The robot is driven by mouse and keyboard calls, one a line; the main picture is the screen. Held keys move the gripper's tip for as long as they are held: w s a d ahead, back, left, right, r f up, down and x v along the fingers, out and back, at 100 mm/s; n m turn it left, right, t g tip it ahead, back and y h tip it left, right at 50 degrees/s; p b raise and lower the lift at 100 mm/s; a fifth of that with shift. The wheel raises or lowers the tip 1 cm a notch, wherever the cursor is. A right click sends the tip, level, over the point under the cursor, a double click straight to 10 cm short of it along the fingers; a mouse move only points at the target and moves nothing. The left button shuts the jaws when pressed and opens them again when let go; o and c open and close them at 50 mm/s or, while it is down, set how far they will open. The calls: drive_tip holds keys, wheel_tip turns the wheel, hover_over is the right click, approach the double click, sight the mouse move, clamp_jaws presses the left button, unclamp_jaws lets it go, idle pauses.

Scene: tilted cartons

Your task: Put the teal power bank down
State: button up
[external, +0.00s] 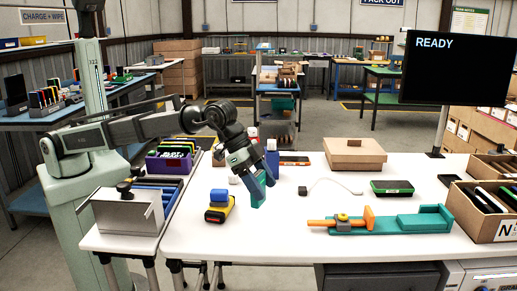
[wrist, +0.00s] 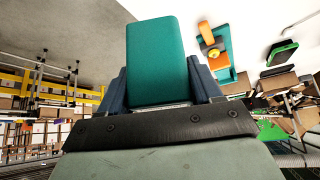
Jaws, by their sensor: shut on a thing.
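The teal power bank (external: 257,197) is upright between the fingers of my gripper (external: 256,178), over the left part of the white table (external: 290,240). In the wrist view the power bank (wrist: 157,55) stands out past the dark blue fingers, one on each side of it. My gripper (wrist: 158,88) is shut on it. Its lower end is close to the tabletop in the external view; I cannot tell whether it touches.
A yellow and black device (external: 219,210) stands left of my gripper. A teal fixture with an orange clamp (external: 420,222), a green-topped device (external: 392,188), a white cable (external: 330,186) and a cardboard box (external: 355,155) lie right. The front middle of the table is clear.

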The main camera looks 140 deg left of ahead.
drive_tip(key=shift+s+d+f, duration=0.1)
drive_tip(key=shift+s+f, duration=0.35)
drive_tip(key=shift+f, duration=1.35)
drive_tip(key=shift+s+d+f, duration=0.1)
drive_tip(key=shift+s+f, duration=0.35)
drive_tip(key=shift+f, duration=1.35)
drive_tip(key=shift+s+d+f, duration=0.1)
drive_tip(key=shift+s+f, duration=0.35)
drive_tip(key=shift+f, duration=1.35)
drive_tip(key=shift+f, duration=0.1)
drive_tip(key=o, duration=1.2)
drive_tip(key=v, duration=1.2)
drive_tip(key=shift+w+r, duration=0.2)
